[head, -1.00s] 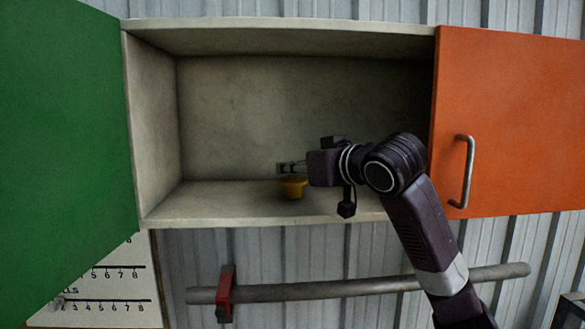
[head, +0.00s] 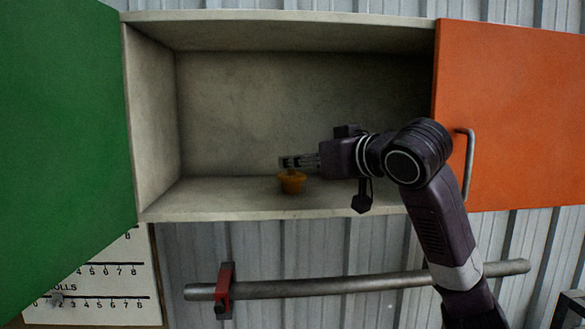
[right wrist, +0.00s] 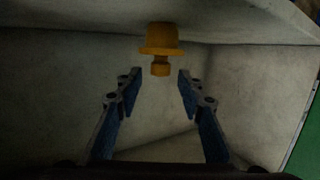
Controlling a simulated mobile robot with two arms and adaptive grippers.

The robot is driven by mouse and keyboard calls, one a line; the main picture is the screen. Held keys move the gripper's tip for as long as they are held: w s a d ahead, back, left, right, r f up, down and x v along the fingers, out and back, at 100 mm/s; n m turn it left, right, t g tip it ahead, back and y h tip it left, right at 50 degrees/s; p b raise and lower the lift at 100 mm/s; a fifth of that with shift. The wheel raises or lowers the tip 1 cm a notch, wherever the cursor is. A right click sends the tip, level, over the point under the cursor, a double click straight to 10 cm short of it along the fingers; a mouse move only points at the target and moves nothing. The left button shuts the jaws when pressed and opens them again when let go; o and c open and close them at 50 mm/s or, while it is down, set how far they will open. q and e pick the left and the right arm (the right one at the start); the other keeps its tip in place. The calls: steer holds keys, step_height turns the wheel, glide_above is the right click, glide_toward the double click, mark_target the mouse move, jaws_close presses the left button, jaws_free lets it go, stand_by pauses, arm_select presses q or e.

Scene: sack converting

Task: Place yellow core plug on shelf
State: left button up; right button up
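The yellow core plug (head: 292,183) stands on the floor of the open cabinet's shelf (head: 220,203), left of my right arm. In the right wrist view the plug (right wrist: 160,40) appears at the top, wide end against the shelf surface, narrow knob toward the fingers. My right gripper (head: 284,162) is just above the plug in the head view. In the right wrist view the right gripper (right wrist: 160,86) is open, with its fingers spread apart and nothing held between them. My left gripper is not in view.
A green door (head: 60,130) stands open at the left and an orange door (head: 510,120) with a metal handle (head: 470,165) at the right. A horizontal pipe (head: 340,286) runs below the cabinet. The shelf's left part is clear.

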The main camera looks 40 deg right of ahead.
steer(key=b+v, duration=0.1)
steer(key=v, duration=0.7)
steer(key=shift+s+r+b, duration=0.1)
steer(key=shift+s+b, duration=0.2)
steer(key=shift+b, duration=0.05)
